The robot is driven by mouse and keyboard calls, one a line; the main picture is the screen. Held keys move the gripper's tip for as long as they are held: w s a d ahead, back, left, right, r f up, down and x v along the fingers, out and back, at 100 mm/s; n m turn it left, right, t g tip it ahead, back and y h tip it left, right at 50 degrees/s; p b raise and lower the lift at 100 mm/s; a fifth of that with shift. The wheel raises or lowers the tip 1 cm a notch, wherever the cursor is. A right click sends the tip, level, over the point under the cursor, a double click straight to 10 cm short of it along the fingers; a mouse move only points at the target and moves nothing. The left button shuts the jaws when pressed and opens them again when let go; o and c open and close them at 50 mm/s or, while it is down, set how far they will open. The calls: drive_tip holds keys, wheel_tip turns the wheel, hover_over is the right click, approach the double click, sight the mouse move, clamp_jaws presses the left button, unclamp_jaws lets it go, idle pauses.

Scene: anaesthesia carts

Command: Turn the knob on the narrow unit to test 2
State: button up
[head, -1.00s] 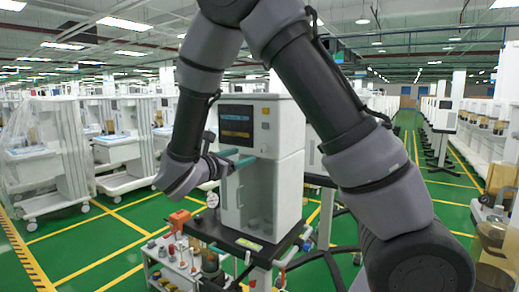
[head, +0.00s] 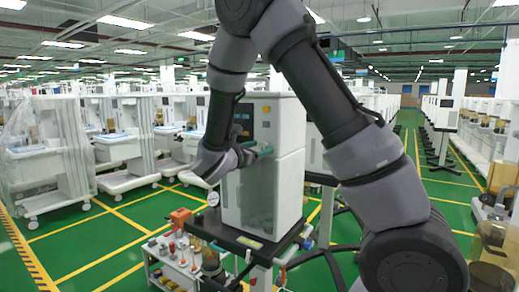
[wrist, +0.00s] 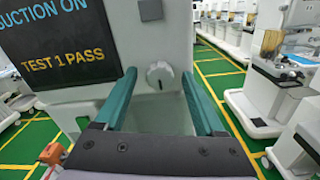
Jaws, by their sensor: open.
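The narrow white unit (head: 287,130) stands on a dark cart top in the head view. In the wrist view its round pale knob (wrist: 160,75) is on the front panel, right of the dark screen (wrist: 60,50). The screen reads "TEST 1 PASS" in yellow, under partly cut-off blue text ending "UCTION ON". My gripper (wrist: 158,76) is open, with one teal finger on each side of the knob in the picture. I see no contact, and cannot tell how far the tips are from it. In the head view my gripper (head: 263,152) hides the knob.
A small grey fitting (wrist: 150,10) sits on the panel above the knob. The black cart top (head: 230,238) has an orange item (head: 181,217) at its left. Other carts (head: 120,150) stand behind to the left; green floor with yellow lines lies between.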

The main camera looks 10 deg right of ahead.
drive_tip(key=shift+c, duration=0.3)
clamp_jaws()
drive_tip(key=shift+m, duration=0.3)
drive_tip(key=m, duration=0.5)
drive_tip(key=shift+m, duration=0.3)
drive_tip(key=m, duration=0.5)
drive_tip(key=shift+f+m, duration=0.1)
drive_tip(key=shift+m, duration=0.3)
drive_tip(key=shift+o, duration=0.3)
unclamp_jaws()
